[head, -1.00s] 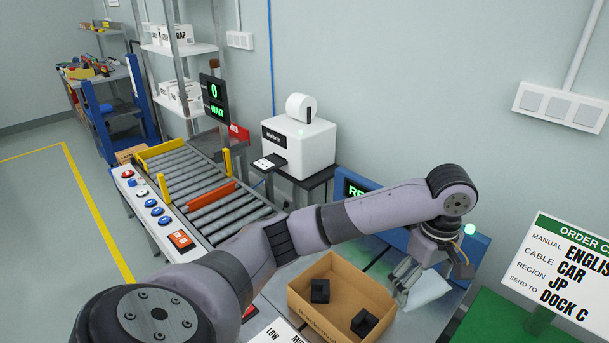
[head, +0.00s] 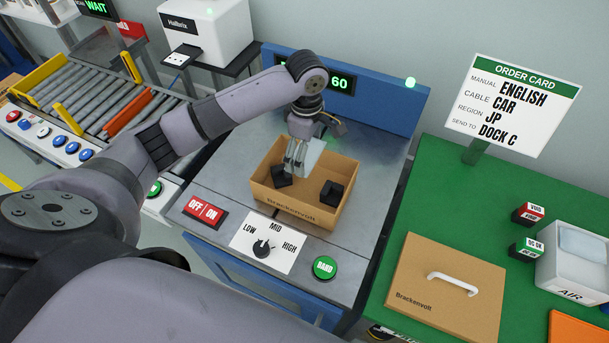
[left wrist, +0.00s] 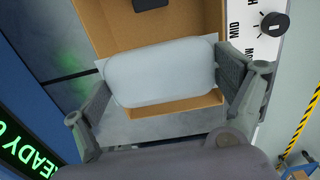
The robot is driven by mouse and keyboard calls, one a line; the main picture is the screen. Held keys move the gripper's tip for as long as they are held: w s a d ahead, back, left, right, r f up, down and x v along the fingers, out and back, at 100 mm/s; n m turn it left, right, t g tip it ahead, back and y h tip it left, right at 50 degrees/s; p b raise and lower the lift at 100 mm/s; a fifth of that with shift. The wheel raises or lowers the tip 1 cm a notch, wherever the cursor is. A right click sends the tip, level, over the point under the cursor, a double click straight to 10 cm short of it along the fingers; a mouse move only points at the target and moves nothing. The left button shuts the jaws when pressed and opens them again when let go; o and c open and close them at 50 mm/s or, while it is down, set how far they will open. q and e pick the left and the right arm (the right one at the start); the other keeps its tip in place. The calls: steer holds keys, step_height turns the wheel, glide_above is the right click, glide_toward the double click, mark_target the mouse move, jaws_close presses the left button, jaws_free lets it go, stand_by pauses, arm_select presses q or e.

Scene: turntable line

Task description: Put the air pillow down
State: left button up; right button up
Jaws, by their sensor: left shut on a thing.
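The air pillow (head: 314,154) is a pale, flat, translucent cushion. My left gripper (head: 298,158) is shut on it over the back part of the open cardboard box (head: 290,208). In the left wrist view, the pillow (left wrist: 160,72) spans between the two fingers of the gripper (left wrist: 163,78) and hides part of the box (left wrist: 110,25). How far it is above the box floor is hard to tell. One black block (head: 281,178) lies at the left in the box and another black block (head: 331,192) at the right. My right gripper is not in view.
A blue display panel (head: 385,100) stands behind. A cardboard lid (head: 420,270) lies on the green table (head: 430,190) at right.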

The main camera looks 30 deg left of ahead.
arm_select(q)
glide_above(305, 188)
step_height(305, 188, down, 11)
steer(key=shift+r, duration=0.1)
steer(key=shift+f, duration=0.35)
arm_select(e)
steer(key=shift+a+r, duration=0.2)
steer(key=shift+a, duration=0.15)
arm_select(q)
steer(key=shift+f, duration=0.2)
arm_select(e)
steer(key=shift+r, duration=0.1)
arm_select(q)
steer(key=shift+f+p, duration=0.35)
steer(key=shift+f, duration=0.1)
steer(key=o, duration=0.5)
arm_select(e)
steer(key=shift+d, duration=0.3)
arm_select(q)
steer(key=shift+r, duration=0.1)
